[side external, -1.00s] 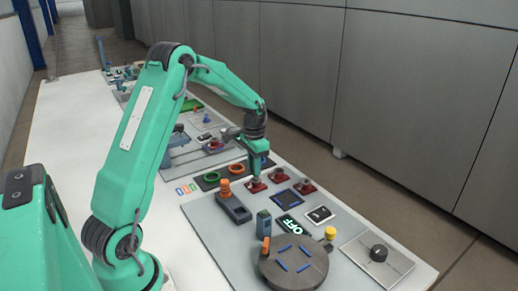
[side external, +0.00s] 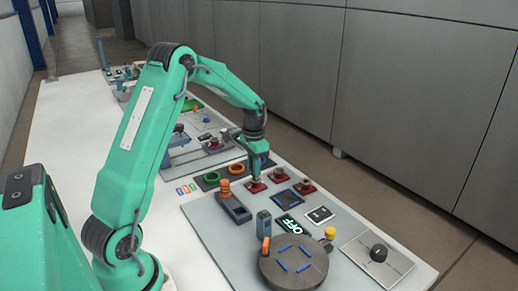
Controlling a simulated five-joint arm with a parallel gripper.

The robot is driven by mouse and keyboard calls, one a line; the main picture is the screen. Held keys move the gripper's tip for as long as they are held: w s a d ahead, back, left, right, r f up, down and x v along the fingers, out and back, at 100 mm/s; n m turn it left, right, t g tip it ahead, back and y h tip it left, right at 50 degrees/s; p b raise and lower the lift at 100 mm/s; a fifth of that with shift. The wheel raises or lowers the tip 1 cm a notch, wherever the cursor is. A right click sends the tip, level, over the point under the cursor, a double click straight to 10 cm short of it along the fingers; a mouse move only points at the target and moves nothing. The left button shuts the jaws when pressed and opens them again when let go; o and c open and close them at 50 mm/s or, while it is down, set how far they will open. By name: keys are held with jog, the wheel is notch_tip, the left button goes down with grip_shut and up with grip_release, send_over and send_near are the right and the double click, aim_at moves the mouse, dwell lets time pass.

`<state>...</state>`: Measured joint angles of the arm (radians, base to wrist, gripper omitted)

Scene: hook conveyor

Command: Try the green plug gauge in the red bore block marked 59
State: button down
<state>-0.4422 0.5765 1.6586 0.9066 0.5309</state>
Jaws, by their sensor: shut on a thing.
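Several small red blocks stand in the middle of the grey panel: a left one (side external: 255,188), a back one (side external: 280,174) and a right one (side external: 305,187). Their markings are too small to read, so I cannot tell which is 59. My gripper (side external: 256,178) points down directly over the left red block. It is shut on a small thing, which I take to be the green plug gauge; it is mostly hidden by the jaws. I cannot tell whether the gauge is inside the bore or just above it.
An orange-topped piece on a dark holder (side external: 234,208) stands close by at the left front. A dark blue square plate (side external: 285,198) lies between the red blocks. A round dark turntable (side external: 292,270), an OFF display (side external: 289,225) and a black knob (side external: 379,253) are nearer the front.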

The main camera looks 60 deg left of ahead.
jog(key=shift+f, duration=0.8)
dwell(1.5)
jog(key=shift+r, duration=0.5)
dwell(0.6)
jog(key=shift+r, duration=0.35)
jog(key=shift+r, duration=0.35)
jog(key=shift+r, duration=0.7)
jog(key=shift+r, duration=0.35)
jog(key=shift+r, duration=0.7)
jog(key=shift+r, duration=0.1)
